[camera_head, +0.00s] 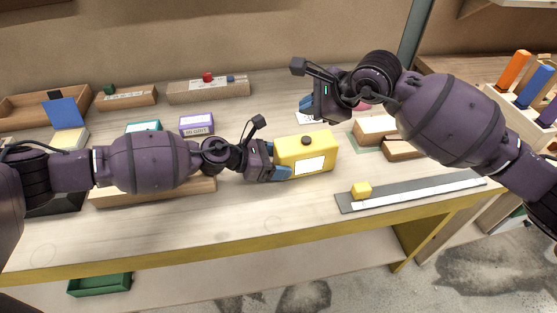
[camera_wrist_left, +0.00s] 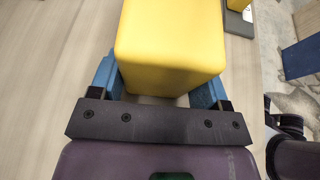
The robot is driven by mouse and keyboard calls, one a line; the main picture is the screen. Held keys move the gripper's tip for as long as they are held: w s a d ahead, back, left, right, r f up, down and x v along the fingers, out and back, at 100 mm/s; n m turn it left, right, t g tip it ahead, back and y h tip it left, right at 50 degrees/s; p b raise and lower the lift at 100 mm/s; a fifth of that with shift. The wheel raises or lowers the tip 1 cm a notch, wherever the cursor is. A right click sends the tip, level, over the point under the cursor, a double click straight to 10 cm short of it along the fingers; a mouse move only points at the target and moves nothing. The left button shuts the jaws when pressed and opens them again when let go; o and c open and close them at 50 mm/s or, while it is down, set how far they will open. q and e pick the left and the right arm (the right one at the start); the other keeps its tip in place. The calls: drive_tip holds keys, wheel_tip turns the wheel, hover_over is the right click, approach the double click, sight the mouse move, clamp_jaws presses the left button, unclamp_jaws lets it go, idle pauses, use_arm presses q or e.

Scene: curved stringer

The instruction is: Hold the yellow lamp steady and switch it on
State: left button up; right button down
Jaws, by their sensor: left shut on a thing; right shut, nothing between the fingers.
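The yellow lamp (camera_head: 318,149) is a box-shaped body lying on the wooden table, with a white panel on its front and a dark round knob on top. My left gripper (camera_head: 281,173) is shut on the lamp's left end. In the left wrist view, the yellow lamp (camera_wrist_left: 170,45) sits between the two blue fingers of my left gripper (camera_wrist_left: 160,88). My right gripper (camera_head: 306,104) is shut and empty, above and behind the lamp, apart from it. I cannot tell whether the lamp is lit.
A grey rail with a white strip (camera_head: 420,193) and a small yellow block (camera_head: 361,190) lies to the front right. Wooden blocks (camera_head: 376,129) stand right of the lamp. A purple box (camera_head: 196,124) and teal box (camera_head: 143,127) are behind my left arm.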

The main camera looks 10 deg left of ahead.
drive_tip(key=shift+r, duration=0.1)
use_arm(q)
drive_tip(key=o, duration=1.4)
drive_tip(key=shift+a, duration=0.1)
drive_tip(key=shift+v, duration=2.4)
drive_tip(key=v, duration=1.2)
